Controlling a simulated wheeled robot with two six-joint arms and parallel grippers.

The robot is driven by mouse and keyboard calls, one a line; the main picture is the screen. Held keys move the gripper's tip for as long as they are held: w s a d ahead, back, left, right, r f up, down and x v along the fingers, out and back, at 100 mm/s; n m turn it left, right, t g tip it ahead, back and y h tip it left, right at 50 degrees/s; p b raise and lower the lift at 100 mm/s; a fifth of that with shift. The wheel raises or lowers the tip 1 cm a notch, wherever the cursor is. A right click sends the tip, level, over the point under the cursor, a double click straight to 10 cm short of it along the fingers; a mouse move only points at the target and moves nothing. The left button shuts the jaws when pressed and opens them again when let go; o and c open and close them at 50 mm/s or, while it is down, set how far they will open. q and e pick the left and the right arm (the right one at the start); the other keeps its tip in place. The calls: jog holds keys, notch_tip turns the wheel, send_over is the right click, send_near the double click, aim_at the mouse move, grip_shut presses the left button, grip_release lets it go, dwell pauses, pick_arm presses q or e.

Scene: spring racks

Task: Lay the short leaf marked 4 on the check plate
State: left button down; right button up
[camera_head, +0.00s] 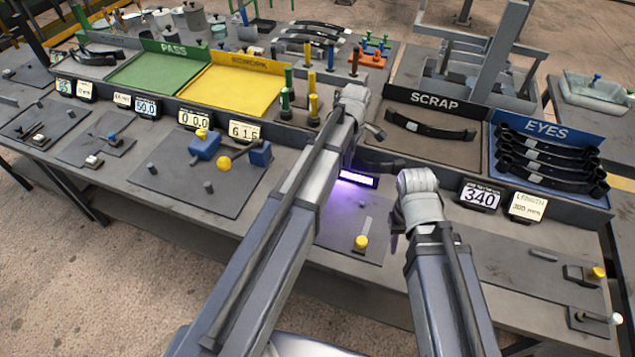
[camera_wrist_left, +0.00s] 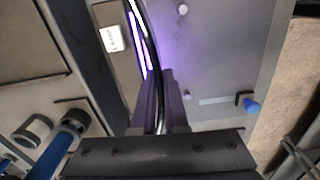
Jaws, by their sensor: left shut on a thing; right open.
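My left gripper (camera_wrist_left: 160,78) is shut on a thin, dark curved leaf (camera_wrist_left: 151,35), seen nearly edge-on between its fingers. In the head view the dark leaf (camera_head: 382,163) shows beside my left forearm, above the glowing purple lamp (camera_head: 357,179); my arm hides the left fingers there. No number can be read on it. A grey plate (camera_head: 335,222) with a yellow knob lies under the lamp; I cannot tell whether it is the check plate. My right gripper (camera_head: 397,225) is open over the bench, right of that plate, its fingers partly hidden.
A green PASS tray (camera_head: 160,75) and a yellow tray (camera_head: 238,88) are at the back left. The SCRAP tray (camera_head: 455,152) holds one leaf; the blue EYES tray (camera_head: 497,188) holds several. A raised ledge with displays (camera_head: 480,195) runs before them. Knobbed fixtures (camera_head: 203,147) stand left.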

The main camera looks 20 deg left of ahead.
pick_arm(q)
jog(key=b, duration=0.1)
send_over(331, 205)
jog(key=s, duration=0.1)
jog(key=f, duration=0.1)
jog(key=shift+f, duration=0.25)
pick_arm(e)
jog(key=shift+f, duration=0.75)
pick_arm(q)
jog(key=shift+f+b, duration=0.1)
jog(key=shift+b, duration=0.2)
pick_arm(e)
jog(key=shift+f, duration=0.1)
pick_arm(q)
notch_tip(331, 205, down, 8)
jog(key=b, duration=0.8)
jog(key=shift+f, duration=0.1)
pick_arm(e)
notch_tip(331, 205, down, 8)
jog(key=shift+f, duration=0.1)
pick_arm(q)
jog(key=shift+w, duration=0.5)
jog(key=shift+c, duration=1.9)
grip_release()
pick_arm(e)
jog(key=shift+f, duration=0.1)
